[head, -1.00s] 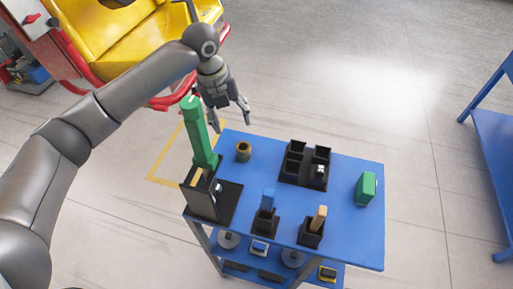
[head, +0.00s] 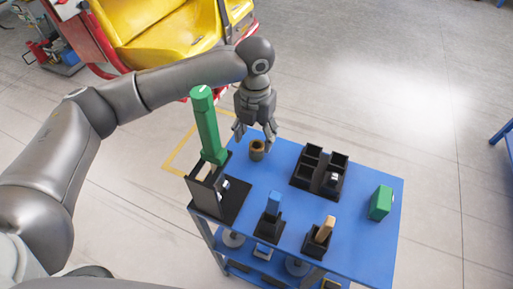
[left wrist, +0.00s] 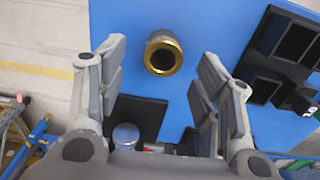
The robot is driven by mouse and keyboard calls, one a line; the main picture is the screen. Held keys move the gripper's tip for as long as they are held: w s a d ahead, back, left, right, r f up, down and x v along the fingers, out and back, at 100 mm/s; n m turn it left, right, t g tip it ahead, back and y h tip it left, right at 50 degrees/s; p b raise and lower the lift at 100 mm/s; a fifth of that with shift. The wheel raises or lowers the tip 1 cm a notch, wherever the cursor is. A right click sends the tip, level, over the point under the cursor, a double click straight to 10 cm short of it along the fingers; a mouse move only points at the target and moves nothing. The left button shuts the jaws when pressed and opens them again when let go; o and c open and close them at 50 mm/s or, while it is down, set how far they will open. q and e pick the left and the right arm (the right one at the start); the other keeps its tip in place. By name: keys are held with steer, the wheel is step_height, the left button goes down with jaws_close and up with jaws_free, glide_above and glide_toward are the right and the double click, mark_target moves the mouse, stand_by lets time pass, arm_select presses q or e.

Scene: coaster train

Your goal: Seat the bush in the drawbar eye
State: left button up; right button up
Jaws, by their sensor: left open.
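The bush, a short brass-coloured hollow cylinder (head: 257,150), stands upright on the blue cart top near its far left edge. In the left wrist view the bush (left wrist: 163,53) shows its bright rim and dark bore, ahead of the space between the fingers. My left gripper (head: 254,137) is open and empty, pointing down just above and behind the bush, apart from it as far as I can tell. Its spread fingers also show in the left wrist view (left wrist: 160,95). I cannot make out the drawbar eye. My right gripper is not in view.
A tall green tool (head: 207,125) stands in a black holder left of the bush. A black compartment tray (head: 308,170), a green block (head: 381,203) and two small black holders with blue (head: 273,203) and wooden (head: 325,230) pieces share the cart. A yellow coaster seat (head: 165,40) is behind.

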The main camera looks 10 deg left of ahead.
mark_target(257, 142)
arm_select(q)
steer(key=f, duration=0.3)
steer(key=shift+d+f, duration=0.1)
steer(key=shift+d, duration=0.1)
steer(key=shift+c, duration=0.3)
steer(key=c, duration=1.2)
